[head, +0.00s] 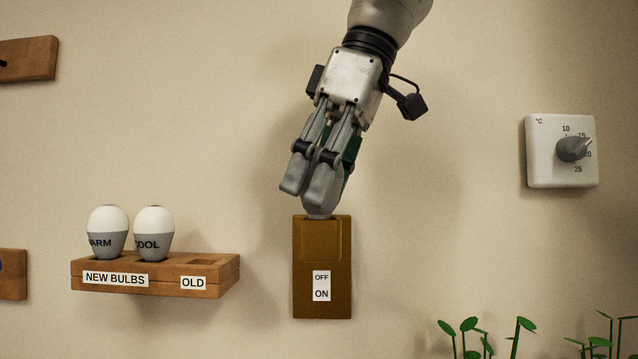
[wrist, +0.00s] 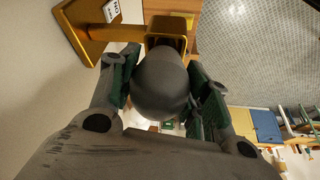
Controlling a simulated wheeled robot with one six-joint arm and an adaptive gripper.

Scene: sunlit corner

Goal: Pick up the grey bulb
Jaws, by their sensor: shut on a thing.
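The grey bulb (wrist: 160,84) sits between my gripper's two fingers in the wrist view, with the green pads against its sides. In the head view my gripper (head: 318,190) points down just above the brown wall fitting (head: 322,262). There the lower part of the grey bulb (head: 319,207) shows below the fingers, at the top of the fitting. The fingers hide most of it. I cannot tell whether the bulb is still seated in the fitting. The fitting carries an OFF and ON label.
A wooden shelf (head: 225,274) at the left holds two white-and-grey bulbs, WARM (head: 108,232) and COOL (head: 154,233), over the NEW BULBS label. Its OLD place has an empty square recess. A thermostat dial (head: 561,151) is at the right, and green plants (head: 485,338) stand below.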

